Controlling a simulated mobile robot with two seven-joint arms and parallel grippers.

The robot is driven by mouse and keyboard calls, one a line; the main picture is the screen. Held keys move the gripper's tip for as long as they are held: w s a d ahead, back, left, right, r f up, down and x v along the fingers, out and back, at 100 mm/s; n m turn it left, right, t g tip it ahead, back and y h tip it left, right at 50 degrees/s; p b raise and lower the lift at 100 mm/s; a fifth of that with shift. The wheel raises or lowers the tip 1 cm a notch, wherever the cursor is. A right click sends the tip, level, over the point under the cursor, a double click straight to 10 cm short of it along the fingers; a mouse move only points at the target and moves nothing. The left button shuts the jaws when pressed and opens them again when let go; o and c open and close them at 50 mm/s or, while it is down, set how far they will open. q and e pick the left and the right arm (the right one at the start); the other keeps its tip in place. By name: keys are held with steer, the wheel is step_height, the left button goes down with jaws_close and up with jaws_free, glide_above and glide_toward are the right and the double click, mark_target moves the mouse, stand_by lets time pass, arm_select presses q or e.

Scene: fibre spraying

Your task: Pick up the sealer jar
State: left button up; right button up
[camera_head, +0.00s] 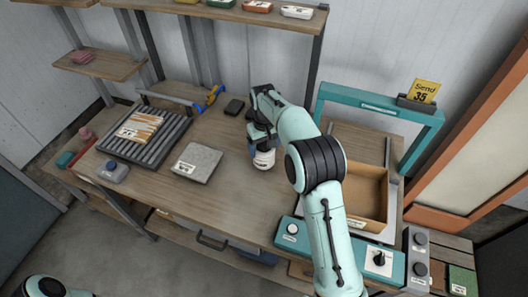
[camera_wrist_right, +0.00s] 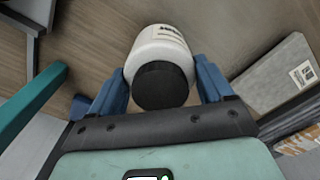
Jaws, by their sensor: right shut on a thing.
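The sealer jar (camera_wrist_right: 160,48) is white with a black lid (camera_wrist_right: 161,86) and dark lettering on its label. In the right wrist view it sits between the two blue fingers of my right gripper (camera_wrist_right: 162,80), which is shut on it. In the head view the jar (camera_head: 264,159) shows below my right gripper (camera_head: 260,143), near the middle of the wooden bench. Whether its base touches the bench I cannot tell. Of my left arm, only a part shows at the bottom left of the head view; its gripper is out of view.
A grey slab (camera_head: 197,163) lies left of the jar, and a roller rack (camera_head: 145,140) stands farther left. A teal-framed machine (camera_head: 372,107) with an open cardboard box (camera_head: 372,193) stands to the right. A dark small block (camera_head: 234,107) lies behind. Bench front-centre is clear.

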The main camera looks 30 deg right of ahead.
arm_select(q)
steer(key=w+r+p, duration=0.2)
steer(key=w+r, duration=0.2)
arm_select(e)
step_height(320, 180, up, 17)
steer(key=s+d+f+m+b, duration=0.15)
steer(key=s+d+b, duration=0.25)
steer(key=s+d, duration=0.9)
steer(key=s+d+r+m+b, duration=0.1)
steer(key=s+d+r+b, duration=0.1)
steer(key=s, duration=0.5)
steer(key=s+d+r+m+b, duration=0.1)
steer(key=s+d+r+m, duration=0.1)
steer(key=s, duration=0.4)
arm_select(q)
steer(key=s+f+b, duration=0.2)
steer(key=s+f, duration=0.3)
steer(key=f, duration=0.3)
steer(key=s+f+b, duration=0.3)
steer(key=s+f, duration=0.2)
steer(key=f, duration=0.2)
steer(key=shift+f+g, duration=0.4)
arm_select(e)
steer(key=shift+n, duration=0.25)
steer(key=shift+s+d+f, duration=0.1)
steer(key=shift+f, duration=4.75)
steer(key=shift+s+d+f, duration=0.1)
steer(key=shift+f, duration=4.75)
steer(key=shift+f, duration=0.1)
